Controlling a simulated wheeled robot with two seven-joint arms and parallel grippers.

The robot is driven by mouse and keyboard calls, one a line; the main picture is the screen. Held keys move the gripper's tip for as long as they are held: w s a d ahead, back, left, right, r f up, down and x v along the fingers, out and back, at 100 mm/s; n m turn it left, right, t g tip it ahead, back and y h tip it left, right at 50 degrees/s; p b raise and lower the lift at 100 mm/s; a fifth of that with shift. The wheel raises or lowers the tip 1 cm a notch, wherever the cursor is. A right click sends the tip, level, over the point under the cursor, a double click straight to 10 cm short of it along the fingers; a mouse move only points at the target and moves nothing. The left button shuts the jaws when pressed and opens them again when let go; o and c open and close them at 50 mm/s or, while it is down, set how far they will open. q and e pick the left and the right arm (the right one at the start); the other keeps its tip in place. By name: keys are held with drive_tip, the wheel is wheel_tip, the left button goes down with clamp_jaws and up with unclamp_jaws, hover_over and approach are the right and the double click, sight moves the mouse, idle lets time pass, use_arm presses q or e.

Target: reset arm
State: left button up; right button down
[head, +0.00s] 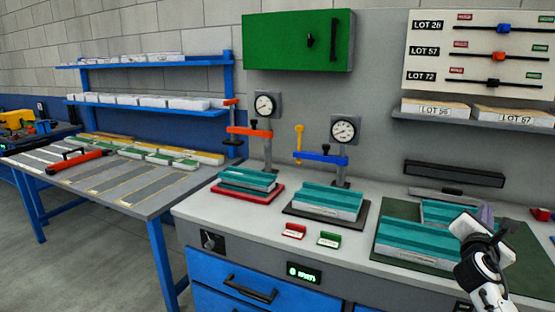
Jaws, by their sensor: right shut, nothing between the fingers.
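My right gripper (483,222) is at the lower right, raised in front of the worktop. It is shut with nothing held, and it overlaps the teal-topped panels behind it in the picture. My right arm comes in from the bottom right corner. My left gripper and left arm are out of view.
Teal-topped panels lie on a dark green mat (385,256), a black plate (294,209) and a red plate (226,193). Two gauge stands (343,130) rise behind. Red (294,231) and green (329,239) tags lie in front. A loaded shelf (440,124) hangs at right.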

drive_tip(key=w+a+f+m+t+y, duration=0.1)
drive_tip(key=w+a+f+m+y, duration=0.15)
drive_tip(key=a+m+y, duration=0.55)
drive_tip(key=w+a+f+m+t+y, duration=0.1)
drive_tip(key=w+a+m+y, duration=0.3)
drive_tip(key=m, duration=0.8)
drive_tip(key=s+a+f+g+h, duration=0.1)
drive_tip(key=s+a+f, duration=0.2)
drive_tip(key=f, duration=0.2)
drive_tip(key=s+a+f, duration=0.3)
drive_tip(key=s+f, duration=0.1)
drive_tip(key=f, duration=0.2)
drive_tip(key=s+a+f+g+y, duration=0.1)
drive_tip(key=s+a+f, duration=0.2)
drive_tip(key=s+f, duration=0.25)
drive_tip(key=s+a+f+g, duration=0.1)
drive_tip(key=s+a+f, duration=0.2)
drive_tip(key=s+f, duration=0.3)
drive_tip(key=s+a+f+g, duration=0.1)
drive_tip(key=s+a+f, duration=0.2)
drive_tip(key=s, duration=0.6)
drive_tip(key=s+a+f+g+y, duration=0.1)
drive_tip(key=s+a+f+g, duration=0.1)
drive_tip(key=s+f, duration=0.3)
drive_tip(key=s+a+f+g+y, duration=0.1)
drive_tip(key=s+a+f, duration=0.3)
drive_tip(key=s, duration=0.9)
drive_tip(key=shift+s+a+f+g, duration=0.3)
drive_tip(key=shift+s+a, duration=0.05)
